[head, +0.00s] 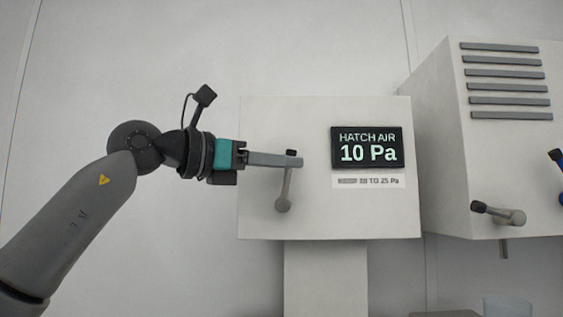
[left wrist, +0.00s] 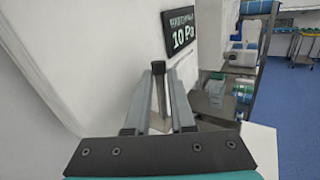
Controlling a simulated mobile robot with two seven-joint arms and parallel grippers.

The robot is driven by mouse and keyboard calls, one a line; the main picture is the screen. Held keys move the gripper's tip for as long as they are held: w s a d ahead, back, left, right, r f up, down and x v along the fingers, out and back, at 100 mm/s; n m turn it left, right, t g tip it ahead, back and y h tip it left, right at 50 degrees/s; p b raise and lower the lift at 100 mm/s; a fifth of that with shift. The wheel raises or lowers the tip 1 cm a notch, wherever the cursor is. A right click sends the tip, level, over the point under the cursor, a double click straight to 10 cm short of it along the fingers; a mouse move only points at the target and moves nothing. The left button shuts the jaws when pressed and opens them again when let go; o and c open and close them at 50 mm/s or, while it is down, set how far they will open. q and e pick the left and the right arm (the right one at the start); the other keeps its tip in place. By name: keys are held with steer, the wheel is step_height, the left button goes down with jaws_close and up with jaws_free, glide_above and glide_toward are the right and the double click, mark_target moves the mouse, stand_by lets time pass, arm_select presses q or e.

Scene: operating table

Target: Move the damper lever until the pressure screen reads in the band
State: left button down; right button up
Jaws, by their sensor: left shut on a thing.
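The damper lever (head: 287,186) is on the front of a white box (head: 262,222). It stands nearly upright from its round pivot, leaning slightly right at the top. My left gripper (head: 294,160) comes in from the left and is shut on the lever's upper end. In the left wrist view the lever (left wrist: 158,94) shows between the two grey fingers. The pressure screen (head: 367,148) reads "HATCH AIR 10 Pa"; it also shows in the left wrist view (left wrist: 181,34). The label (head: 368,181) under it ends in "TO 25 Pa"; its first number looks like 20 but is blurred. My right gripper is not in view.
A second white box (head: 450,130) with grey louvres (head: 506,74) and its own dark-tipped handle (head: 498,213) stands to the right. A blue-and-black part (head: 558,165) shows at the right edge. In the left wrist view, a shelf rack (left wrist: 245,50) stands beyond, with blue floor beside it.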

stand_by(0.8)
arm_select(q)
steer(key=d+m+g+y+p, duration=0.1)
steer(key=d+y+p, duration=0.1)
steer(key=p, duration=0.4)
steer(key=shift+d+m+y, duration=0.1)
steer(key=shift+m+y, duration=0.3)
steer(key=shift+f, duration=0.1)
steer(key=c, duration=1)
jaws_free()
steer(key=shift+c, duration=0.2)
steer(key=shift+s, duration=0.1)
